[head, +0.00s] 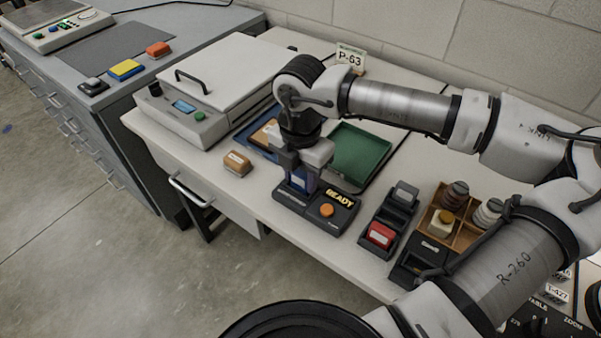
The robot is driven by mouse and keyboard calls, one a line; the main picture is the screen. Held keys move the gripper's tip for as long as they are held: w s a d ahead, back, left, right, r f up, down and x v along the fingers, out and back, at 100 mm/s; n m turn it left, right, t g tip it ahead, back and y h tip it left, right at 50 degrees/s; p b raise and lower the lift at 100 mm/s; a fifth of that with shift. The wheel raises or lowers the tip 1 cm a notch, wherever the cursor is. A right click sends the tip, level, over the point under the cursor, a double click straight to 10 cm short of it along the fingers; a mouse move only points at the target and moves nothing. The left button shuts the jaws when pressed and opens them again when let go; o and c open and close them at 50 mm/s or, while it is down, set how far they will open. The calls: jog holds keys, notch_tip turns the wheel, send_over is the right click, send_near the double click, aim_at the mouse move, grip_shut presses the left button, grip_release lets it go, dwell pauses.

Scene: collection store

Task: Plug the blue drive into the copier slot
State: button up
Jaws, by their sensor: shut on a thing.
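The copier (318,213) is a low black unit near the front edge of the white table. It has a lit "READY" display and a round orange button. My gripper (301,168) points down over the copier's left part and is shut on the blue drive (299,180). The drive is upright, partly hidden by the jaws, with a pale label on its face. Its lower end meets the copier's left part in the picture. The slot itself is hidden, so I cannot tell whether the drive is in it or just above it.
A green tray (359,153) and a blue tray (252,137) lie behind. An orange-brown drive (237,163) lies left of the copier. A black holder (369,247) with red and grey drives and a wooden box (463,241) stand right. A lidded machine (186,125) stands back left.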

aim_at(301, 173)
jog(key=shift+f, duration=0.3)
jog(key=o, duration=0.7)
jog(key=shift+r, duration=0.1)
jog(key=shift+r+p, duration=2.5)
jog(key=shift+r, duration=3)
